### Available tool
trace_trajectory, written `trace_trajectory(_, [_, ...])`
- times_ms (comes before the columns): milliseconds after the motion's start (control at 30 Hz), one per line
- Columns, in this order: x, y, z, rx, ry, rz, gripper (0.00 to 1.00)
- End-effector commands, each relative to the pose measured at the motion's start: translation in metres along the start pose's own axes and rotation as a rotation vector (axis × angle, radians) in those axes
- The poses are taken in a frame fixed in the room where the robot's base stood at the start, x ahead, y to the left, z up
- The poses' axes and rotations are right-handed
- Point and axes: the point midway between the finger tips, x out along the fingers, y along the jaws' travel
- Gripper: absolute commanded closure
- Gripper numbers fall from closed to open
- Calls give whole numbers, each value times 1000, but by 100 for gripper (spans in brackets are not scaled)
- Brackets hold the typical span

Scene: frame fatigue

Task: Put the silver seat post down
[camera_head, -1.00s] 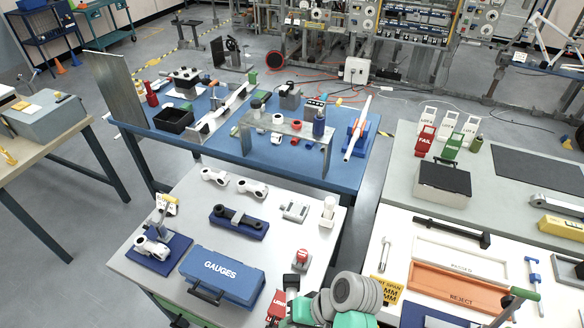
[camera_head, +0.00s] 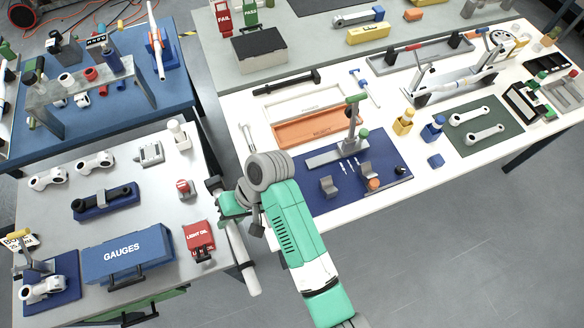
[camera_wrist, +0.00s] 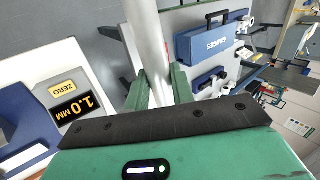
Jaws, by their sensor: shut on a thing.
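The silver seat post (camera_head: 239,255) is a long pale metal tube. In the head view it slants down from my gripper, in front of the right edge of the left grey table. My gripper (camera_head: 231,207) is shut on it, partly hidden by my own wrist. In the wrist view the seat post (camera_wrist: 146,35) runs up between the two green fingers of my gripper (camera_wrist: 162,88). Its lower end is hidden by my gripper body. I cannot tell whether the post touches the table edge.
The red light oil can (camera_head: 199,242) and blue gauges case (camera_head: 127,256) stand close left of the post. On the right white table are an orange reject tray (camera_head: 318,133) and a blue mat (camera_head: 395,178) bearing a stand. Grey floor shows between the tables.

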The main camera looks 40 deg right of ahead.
Motion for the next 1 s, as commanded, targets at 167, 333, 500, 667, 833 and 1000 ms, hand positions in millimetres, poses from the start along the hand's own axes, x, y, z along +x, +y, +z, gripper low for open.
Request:
trace_trajectory(167, [-19, 88, -41, 306, 208, -2, 100])
trace_trajectory(333, [-54, 188, -66, 657, 442, -2, 100])
trace_trajectory(500, [-93, 287, -68, 994, 667, -3, 100])
trace_trajectory(667, [-120, 354, -55, 1224, 820, -3, 100])
trace_trajectory(833, [-135, 386, -44, 1343, 897, -2, 100])
trace_trajectory(1000, [-139, 391, -41, 1363, 909, -1, 100])
